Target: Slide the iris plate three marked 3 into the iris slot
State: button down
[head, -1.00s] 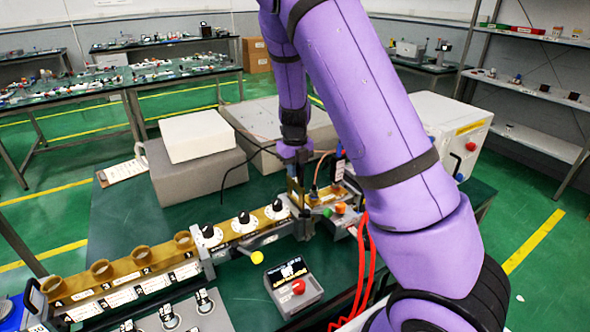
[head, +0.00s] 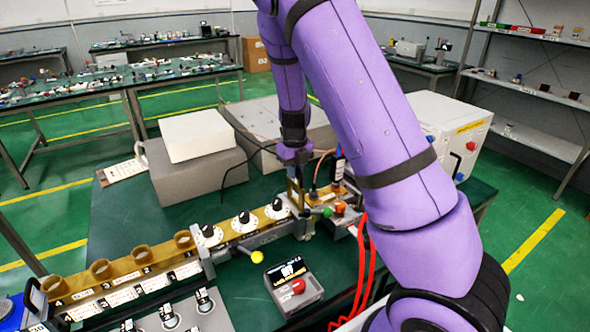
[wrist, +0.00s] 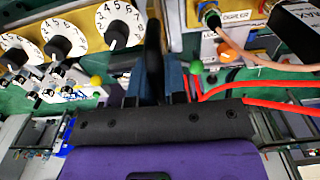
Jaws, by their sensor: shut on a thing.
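My gripper (head: 295,162) points down over the right end of the brass waveguide line, just right of the last white dial. It is shut on a thin plate (wrist: 153,52), which stands edge-on and dark between the fingers in the wrist view. I take it as the iris plate; its mark 3 is not readable. In the head view the plate seems to hang below the fingers by the gap between the dial section (head: 243,222) and the detector section (head: 340,197). The iris slot itself is hidden, and I cannot tell whether the plate is inside it.
A yellow-knobbed lever (head: 257,257) and a green knob (head: 327,212) stick out near the line. A grey box with a red button (head: 298,286) stands in front. Red cables (head: 362,260) run at the right. Numbered brass rings (head: 100,270) line the rack at left.

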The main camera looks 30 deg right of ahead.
aim_at(295, 193)
jog(key=shift+f, duration=4.2)
dwell(1.0)
jog(key=c, duration=1.1)
grip_release()
